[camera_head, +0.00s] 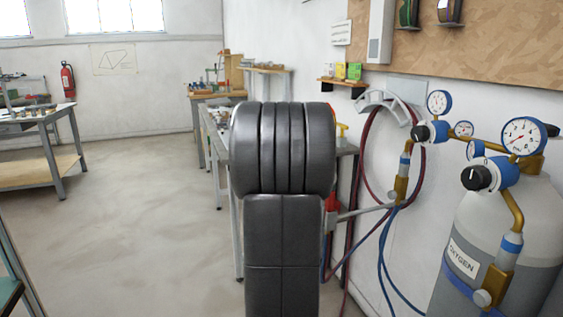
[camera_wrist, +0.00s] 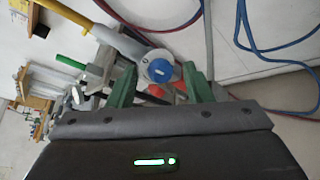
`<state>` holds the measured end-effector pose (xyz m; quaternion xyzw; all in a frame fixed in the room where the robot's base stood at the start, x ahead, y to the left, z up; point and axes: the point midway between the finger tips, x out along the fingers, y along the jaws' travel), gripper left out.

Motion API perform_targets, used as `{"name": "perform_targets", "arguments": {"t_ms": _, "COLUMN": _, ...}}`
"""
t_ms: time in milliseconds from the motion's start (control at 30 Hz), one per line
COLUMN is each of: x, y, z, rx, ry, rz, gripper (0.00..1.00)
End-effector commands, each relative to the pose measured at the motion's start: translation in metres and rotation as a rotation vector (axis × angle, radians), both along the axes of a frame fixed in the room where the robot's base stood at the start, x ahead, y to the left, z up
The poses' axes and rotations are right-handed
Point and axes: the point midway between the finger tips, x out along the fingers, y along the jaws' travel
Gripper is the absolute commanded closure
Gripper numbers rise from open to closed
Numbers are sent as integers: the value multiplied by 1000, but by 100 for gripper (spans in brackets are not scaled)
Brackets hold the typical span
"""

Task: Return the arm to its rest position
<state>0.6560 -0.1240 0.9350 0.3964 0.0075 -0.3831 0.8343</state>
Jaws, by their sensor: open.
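My arm (camera_head: 283,200) stands as a dark grey column in the middle of the head view and hides my gripper there. In the wrist view my gripper (camera_wrist: 163,88) shows two green fingers spread apart. A grey fitting with a round blue cap (camera_wrist: 159,71) and a yellow tube (camera_wrist: 85,17) shows between and beyond the fingers. I cannot tell how far it is from them, and nothing is seen clamped.
An oxygen cylinder (camera_head: 535,215) with gauges stands at the right by the wall. Red and blue hoses (camera_head: 383,255) hang beside it. A workbench (camera_head: 218,137) runs behind my arm. Another bench (camera_head: 38,130) stands at the left. Open floor (camera_head: 140,220) lies between.

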Motion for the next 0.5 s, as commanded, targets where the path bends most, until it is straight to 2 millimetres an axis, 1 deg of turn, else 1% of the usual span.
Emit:
{"name": "perform_targets", "arguments": {"t_ms": 100, "x": 3, "y": -3, "z": -2, "rx": 0, "ry": 0, "rz": 0, "gripper": 54}}
{"name": "perform_targets", "arguments": {"t_ms": 500, "x": 1, "y": -1, "z": 0, "rx": -4, "ry": 1, "rz": 1, "gripper": 54}}
